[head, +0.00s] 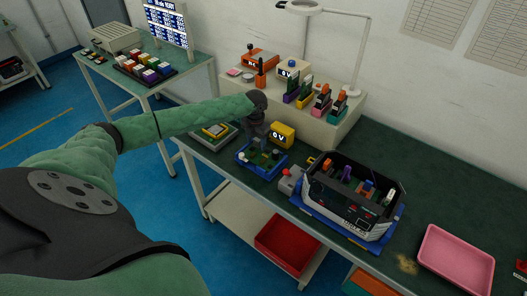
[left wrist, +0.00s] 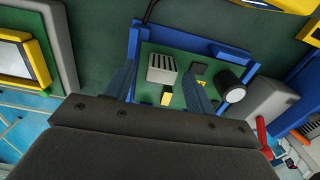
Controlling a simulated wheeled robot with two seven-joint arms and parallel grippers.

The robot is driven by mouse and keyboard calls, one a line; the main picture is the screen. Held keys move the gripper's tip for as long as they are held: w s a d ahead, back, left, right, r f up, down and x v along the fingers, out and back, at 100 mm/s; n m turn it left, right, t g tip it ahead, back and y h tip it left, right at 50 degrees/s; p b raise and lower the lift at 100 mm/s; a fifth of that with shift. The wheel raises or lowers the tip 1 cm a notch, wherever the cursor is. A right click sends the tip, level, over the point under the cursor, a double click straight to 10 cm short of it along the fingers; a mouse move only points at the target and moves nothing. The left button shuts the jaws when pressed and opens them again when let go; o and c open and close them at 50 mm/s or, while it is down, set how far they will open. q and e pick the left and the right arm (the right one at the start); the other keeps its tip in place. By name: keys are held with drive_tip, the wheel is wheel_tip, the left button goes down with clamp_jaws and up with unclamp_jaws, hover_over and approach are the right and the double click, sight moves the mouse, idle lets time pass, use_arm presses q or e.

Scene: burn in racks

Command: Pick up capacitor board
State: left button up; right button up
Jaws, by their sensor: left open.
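The capacitor board (left wrist: 208,62) is a green circuit board with a black round capacitor (left wrist: 231,86), a white finned block and small yellow parts. It sits in a blue holder (left wrist: 204,31). In the head view the board (head: 252,158) lies in the blue holder (head: 244,165) near the bench's front edge. My left gripper (head: 261,146) is directly above it, pointing down. In the left wrist view its two fingers (left wrist: 162,85) are apart, over the board around the white block. I cannot tell whether they touch anything. The gripper body hides the board's near part. My right gripper is not in view.
A yellow 0 V meter (head: 282,134) stands close behind the holder. A black test unit (head: 345,209) with several boards is to the right, beyond a grey clamp-like part. A yellow-framed device (head: 216,130) is to the left. A pink tray (head: 456,260) lies far right.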

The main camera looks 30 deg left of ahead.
use_arm(q)
drive_tip(key=shift+f, duration=0.2)
drive_tip(key=shift+c, duration=0.4)
clamp_jaws()
